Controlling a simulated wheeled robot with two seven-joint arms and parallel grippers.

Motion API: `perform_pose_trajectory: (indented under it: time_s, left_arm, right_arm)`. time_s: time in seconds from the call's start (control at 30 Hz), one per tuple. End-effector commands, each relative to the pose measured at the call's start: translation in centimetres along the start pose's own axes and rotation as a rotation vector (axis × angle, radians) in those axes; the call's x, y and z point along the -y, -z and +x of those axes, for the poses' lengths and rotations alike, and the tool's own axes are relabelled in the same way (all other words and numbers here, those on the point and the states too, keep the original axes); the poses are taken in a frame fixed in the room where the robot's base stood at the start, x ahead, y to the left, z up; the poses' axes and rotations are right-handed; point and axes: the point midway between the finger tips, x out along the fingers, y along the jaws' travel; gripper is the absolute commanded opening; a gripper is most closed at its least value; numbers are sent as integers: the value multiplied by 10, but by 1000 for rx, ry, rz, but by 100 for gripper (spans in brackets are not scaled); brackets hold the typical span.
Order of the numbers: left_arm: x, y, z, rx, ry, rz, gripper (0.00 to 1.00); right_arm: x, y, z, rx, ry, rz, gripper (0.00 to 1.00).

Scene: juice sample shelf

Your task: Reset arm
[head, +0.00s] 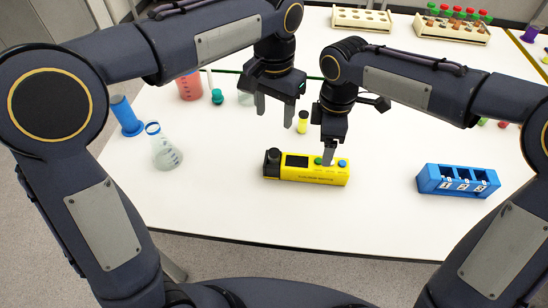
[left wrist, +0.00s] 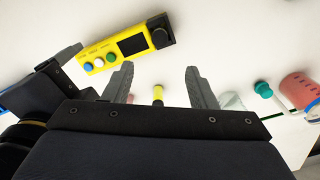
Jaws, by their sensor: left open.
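My left gripper (head: 274,108) is open and empty above the table, behind the yellow device. Its two spread fingers also show in the left wrist view (left wrist: 160,88). My right gripper (head: 329,158) points down at the button end of the yellow device (head: 305,175), close to the green button. I cannot tell whether it touches the button, or whether its jaws are apart. The device also shows in the left wrist view (left wrist: 103,52), with blue, white and green buttons, a dark screen and a black end part. A small yellow vial (head: 303,122) stands between the two grippers.
A blue numbered rack (head: 458,182) sits at the right. A flask (head: 164,149), a blue cylinder (head: 126,115) and a red beaker (head: 190,86) stand at the left. Tube racks (head: 451,28) are at the back. The white table's front is clear.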

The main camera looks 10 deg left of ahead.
Motion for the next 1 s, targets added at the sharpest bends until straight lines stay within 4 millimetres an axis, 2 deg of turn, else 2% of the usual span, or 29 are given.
perform_pose_trajectory:
  time_s: [0.1, 0.3, 0.43, 0.57, 0.7, 0.83, 1.0]
  left_arm:
    - [0, 0, 0, 0, 0, 0, 52]
    - [1, -1, -1, -2, -2, -3, 52]
    - [15, -19, -6, -32, -28, -36, 52]
    - [41, -64, -11, -103, -87, -114, 52]
    - [59, -123, -6, -206, -154, -224, 52]
    - [63, -175, 6, -309, -202, -335, 52]
    - [53, -226, 31, -440, -240, -473, 52]
  right_arm:
    - [0, 0, -8, -1, 0, 0, 78]
    - [1, -2, -10, -1, 0, 7, 78]
    - [11, -20, -20, -14, -23, 99, 78]
    - [40, -60, -37, -59, -62, 330, 78]
    - [87, -104, -46, -150, -98, 664, 78]
    - [132, -132, -44, -273, -118, 985, 78]
    - [181, -147, -32, -466, -117, 1362, 78]
